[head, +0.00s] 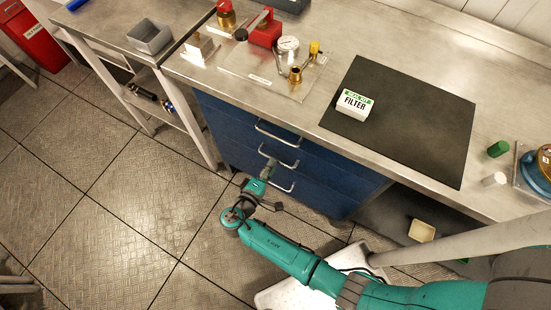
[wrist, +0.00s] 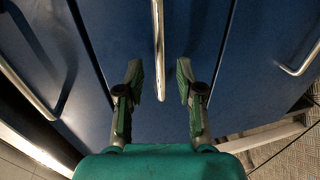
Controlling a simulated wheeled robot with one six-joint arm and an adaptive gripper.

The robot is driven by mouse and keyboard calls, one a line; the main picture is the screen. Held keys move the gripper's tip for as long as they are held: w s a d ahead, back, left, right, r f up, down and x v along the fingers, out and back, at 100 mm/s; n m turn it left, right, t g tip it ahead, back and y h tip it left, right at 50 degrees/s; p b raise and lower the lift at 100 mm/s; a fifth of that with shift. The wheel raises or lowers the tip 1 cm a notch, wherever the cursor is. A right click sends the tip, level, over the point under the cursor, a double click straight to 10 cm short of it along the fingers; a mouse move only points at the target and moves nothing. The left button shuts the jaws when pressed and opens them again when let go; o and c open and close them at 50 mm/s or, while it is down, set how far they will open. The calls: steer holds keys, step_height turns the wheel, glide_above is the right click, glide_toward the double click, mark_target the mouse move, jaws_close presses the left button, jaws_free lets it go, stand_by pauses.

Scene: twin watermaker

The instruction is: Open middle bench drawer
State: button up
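The blue bench cabinet has three stacked drawers with metal bar handles. The middle drawer (wrist: 178,30) looks shut, its front about flush with its neighbours. Its handle (head: 282,157) also shows in the wrist view (wrist: 160,50), running down from the top edge and ending between my fingers. My gripper (wrist: 158,72) is open, one finger on each side of that handle with a visible gap on both sides. In the head view my gripper (head: 268,165) is at the middle handle's left part, and my wrist hides some of the lower drawer front.
The top handle (head: 277,133) and bottom handle (head: 281,184) lie above and below. The bench top holds a black mat (head: 420,130) with a filter box (head: 354,103). A shelf leg (head: 190,125) stands left of the cabinet. Tiled floor (head: 130,210) in front is clear.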

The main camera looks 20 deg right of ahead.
steer(key=shift+x, duration=2.15)
jaws_close()
